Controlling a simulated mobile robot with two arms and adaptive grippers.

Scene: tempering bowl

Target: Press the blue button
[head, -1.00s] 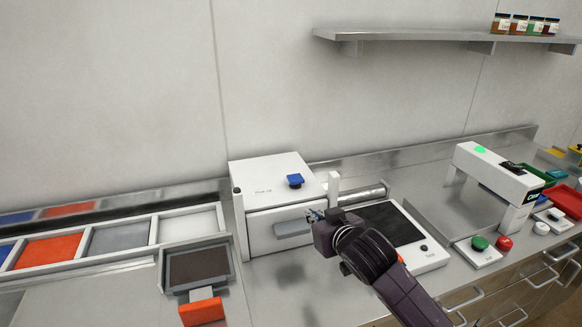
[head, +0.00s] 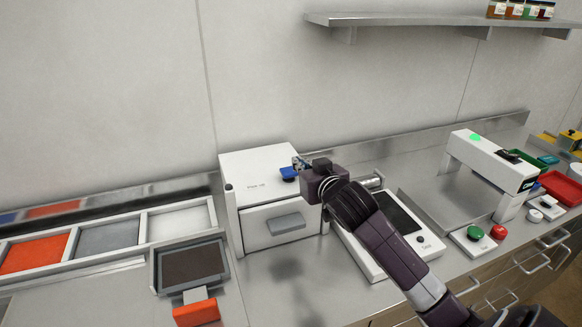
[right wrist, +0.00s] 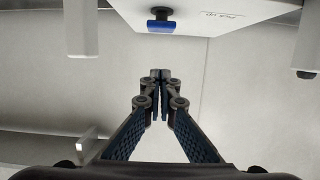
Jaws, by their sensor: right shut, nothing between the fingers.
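The blue button (head: 289,174) sits on top of the white box (head: 258,162), near its right side. It also shows in the right wrist view (right wrist: 161,26), near the top edge on the white surface. My right gripper (head: 299,162) is beside the button in the head view, its fingertips at about the button's height or just above. In the right wrist view its fingers (right wrist: 160,76) are shut with nothing between them, and a gap shows between the fingertips and the button. Whether they touch cannot be told from the head view. My left gripper is not in view.
The box has a grey handle (head: 287,224) on its front. A flat device with a dark plate (head: 398,218) stands to its right. Colored trays (head: 108,237) and a tilted screen (head: 192,265) are at left. A shelf (head: 430,20) hangs above.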

